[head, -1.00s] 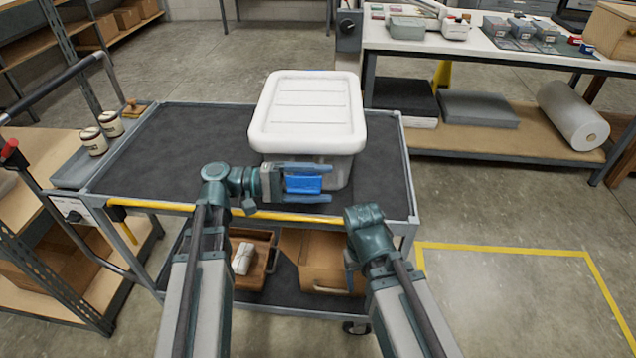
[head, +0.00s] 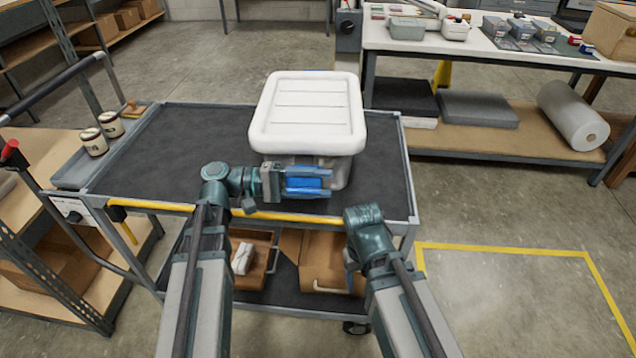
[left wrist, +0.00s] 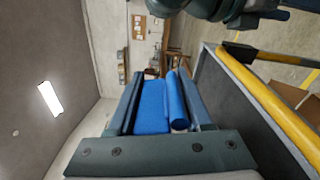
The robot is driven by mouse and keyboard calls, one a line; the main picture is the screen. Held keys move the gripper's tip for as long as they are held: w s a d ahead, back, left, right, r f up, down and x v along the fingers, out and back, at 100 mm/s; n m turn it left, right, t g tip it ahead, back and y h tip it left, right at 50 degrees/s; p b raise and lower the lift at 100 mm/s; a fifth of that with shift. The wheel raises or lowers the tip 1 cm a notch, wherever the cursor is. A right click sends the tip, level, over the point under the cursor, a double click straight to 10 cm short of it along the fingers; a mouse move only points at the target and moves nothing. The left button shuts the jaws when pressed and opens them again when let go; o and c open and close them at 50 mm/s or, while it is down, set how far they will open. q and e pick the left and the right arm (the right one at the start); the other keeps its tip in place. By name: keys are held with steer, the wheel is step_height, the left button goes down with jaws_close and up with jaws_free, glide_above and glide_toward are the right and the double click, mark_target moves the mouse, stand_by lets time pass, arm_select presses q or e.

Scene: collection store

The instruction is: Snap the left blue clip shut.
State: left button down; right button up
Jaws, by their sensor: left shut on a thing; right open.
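A white-lidded storage box (head: 307,110) with a see-through body stands on the cart's dark top. A blue clip (head: 304,183) is at the box's near side. My left gripper (head: 307,181) reaches in from the left and is shut on the blue clip. In the left wrist view the blue clip (left wrist: 153,108) fills the space between the fingers, with a rolled blue edge on its right. Whether its edge is latched on the lid cannot be seen. My right gripper (head: 350,278) hangs low in front of the cart, open and mostly hidden by its own arm.
The cart (head: 170,150) has free room left of the box. Two small jars (head: 102,132) stand in its left side tray. A yellow strip (head: 160,205) runs along its near edge. Cardboard boxes lie on the lower shelf. A workbench (head: 500,50) stands behind right.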

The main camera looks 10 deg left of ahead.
arm_select(q)
steer(key=r+n+p, duration=0.1)
steer(key=w+r+n+p, duration=0.1)
steer(key=n, duration=0.1)
steer(key=w+r+n+p, duration=0.1)
steer(key=n, duration=0.1)
steer(key=shift+w+a+r+p, duration=0.1)
steer(key=shift+w+r+p, duration=0.05)
steer(key=shift+r+p, duration=0.25)
steer(key=shift+w, duration=0.1)
stand_by(0.5)
steer(key=shift+c, duration=1.6)
jaws_free()
steer(key=s+a, duration=0.1)
steer(key=a, duration=1.2)
steer(key=shift+a, duration=0.35)
